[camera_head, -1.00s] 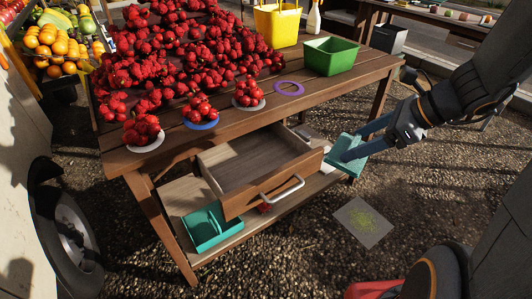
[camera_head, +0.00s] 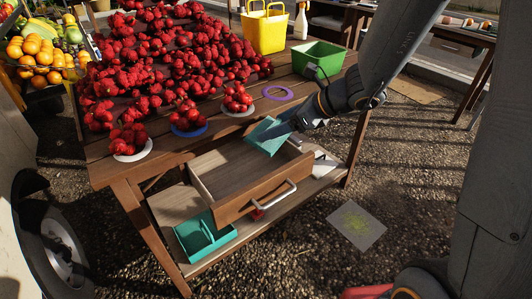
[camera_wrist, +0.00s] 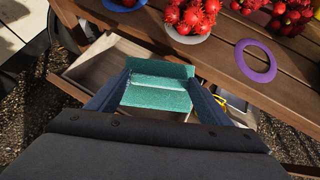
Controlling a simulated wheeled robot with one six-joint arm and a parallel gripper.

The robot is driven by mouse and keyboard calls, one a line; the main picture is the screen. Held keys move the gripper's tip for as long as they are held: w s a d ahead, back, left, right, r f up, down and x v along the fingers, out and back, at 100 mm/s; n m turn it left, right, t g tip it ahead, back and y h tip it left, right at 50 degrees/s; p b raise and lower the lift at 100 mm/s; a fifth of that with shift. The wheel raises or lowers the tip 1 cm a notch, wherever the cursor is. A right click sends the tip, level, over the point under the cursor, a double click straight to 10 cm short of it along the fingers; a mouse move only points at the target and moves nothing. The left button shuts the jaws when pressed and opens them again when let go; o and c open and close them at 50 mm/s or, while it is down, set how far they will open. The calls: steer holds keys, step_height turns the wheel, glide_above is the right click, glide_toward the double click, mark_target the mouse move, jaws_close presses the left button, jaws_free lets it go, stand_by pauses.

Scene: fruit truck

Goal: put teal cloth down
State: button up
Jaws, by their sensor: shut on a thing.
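The teal cloth (camera_head: 267,135) is a folded, flat rectangle. It also shows in the wrist view (camera_wrist: 158,88), between the two fingers of my gripper (camera_wrist: 155,95). My gripper (camera_head: 279,138) is shut on the cloth and holds it over the back right part of the open drawer (camera_head: 262,203), near the table's front edge. In the wrist view the drawer's pale inside (camera_wrist: 105,62) shows to the left of and behind the cloth. The visible drawer floor is empty; the part beneath the cloth is hidden. Whether the cloth touches the drawer cannot be told.
The wooden table (camera_head: 215,142) carries red fruit (camera_head: 165,70), a purple ring (camera_head: 278,93), a green bin (camera_head: 318,60) and a yellow basket (camera_head: 264,28). A teal caddy (camera_head: 205,237) stands on the lower shelf. A stained grey sheet (camera_head: 356,225) lies on the gravel.

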steer(key=f, duration=0.3)
steer(key=w+a+f+b, duration=0.1)
steer(key=f, duration=0.2)
steer(key=a+f, duration=0.1)
steer(key=f, duration=0.3)
steer(key=shift+w+a+f, duration=0.1)
steer(key=shift+w, duration=0.1)
steer(key=shift+w+a+h+p, duration=0.15)
steer(key=shift+h+p, duration=0.15)
steer(key=shift+a+r+g+p, duration=0.1)
steer(key=shift+r+g+p, duration=0.2)
steer(key=shift+p, duration=0.1)
steer(key=g+h+p, duration=0.1)
steer(key=h+p, duration=0.1)
steer(key=p, duration=0.1)
steer(key=shift+w+a+f, duration=0.1)
steer(key=shift+a, duration=0.05)
steer(key=shift+f, duration=1)
steer(key=shift+f, duration=0.1)
steer(key=o, duration=1)
